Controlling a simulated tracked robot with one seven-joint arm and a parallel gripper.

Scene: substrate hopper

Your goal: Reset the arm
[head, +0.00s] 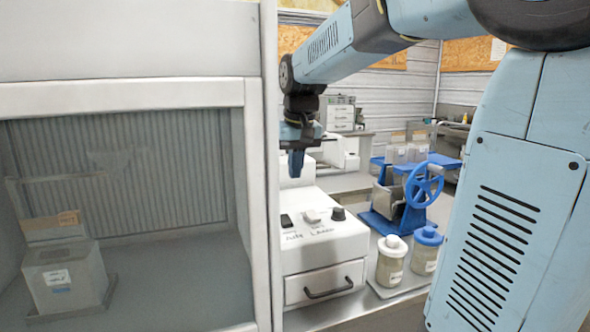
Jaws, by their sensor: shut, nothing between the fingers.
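My arm reaches in from the upper right and bends down at the wrist in the head view. My gripper (296,164) hangs pointing down, with its blue fingers together and nothing between them. It is above the white machine (325,246), in front of that machine's raised back part. It appears apart from the machine's top, though the exact gap is hard to judge.
A white-framed cabinet (255,200) with a grey box (65,280) inside fills the left. A blue stand with a handwheel (423,186) is right of the machine. Two jars, white-lidded (390,268) and blue-lidded (425,257), stand on a tray.

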